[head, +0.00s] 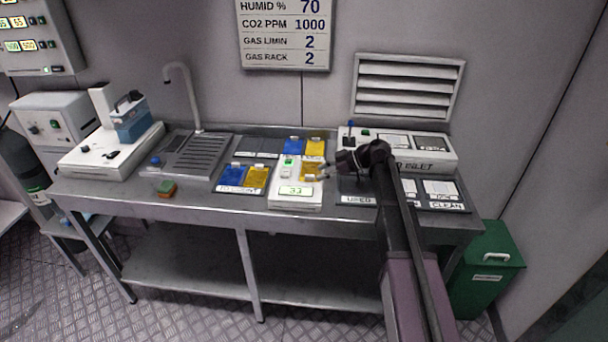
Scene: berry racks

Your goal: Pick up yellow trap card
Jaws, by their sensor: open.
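Yellow trap cards show in several places in the head view. One yellow card (310,169) lies on or at the right edge of the white device with the display reading 33 (296,200). Another yellow card (315,148) lies behind it, and a third yellow card (256,178) lies on the dark mat to the left beside a blue card (232,174). My gripper (326,170) is open, pointing left, just right of the card at the white device. Whether it touches that card cannot be told; my arm hides part of the bench.
A dark mat labelled USED (357,199) lies right of the white device, and one labelled CLEAN (447,206) lies further right. A white inlet box (440,160) stands behind. A sink with a tap (193,155) and a sponge (166,187) are left. The front bench edge is clear.

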